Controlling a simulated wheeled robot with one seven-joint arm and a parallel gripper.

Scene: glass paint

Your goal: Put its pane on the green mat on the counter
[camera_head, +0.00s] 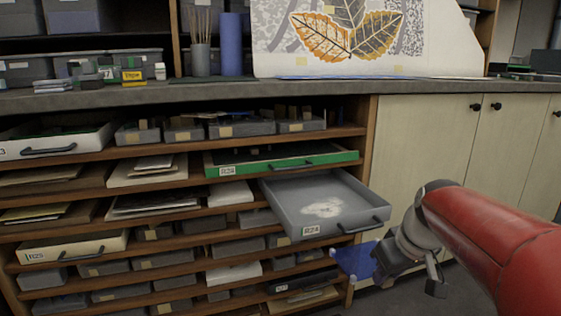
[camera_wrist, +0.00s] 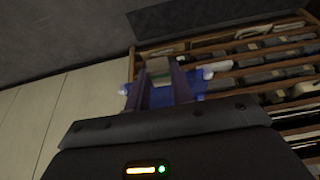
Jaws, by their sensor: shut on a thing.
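My gripper (camera_head: 385,262) is low in front of the cabinet, to the right of and below an open grey drawer. It is shut on a blue pane (camera_head: 353,261), which sticks out to the left of the jaws. In the wrist view the blue pane (camera_wrist: 190,88) lies across the fingertips (camera_wrist: 162,85), with pale corners at both sides. The fingers hide part of it.
The counter (camera_head: 430,86) holds a leaf picture (camera_head: 350,35), a blue cylinder (camera_head: 231,44) and small boxes. Cream cupboard doors (camera_head: 430,140) are at right.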

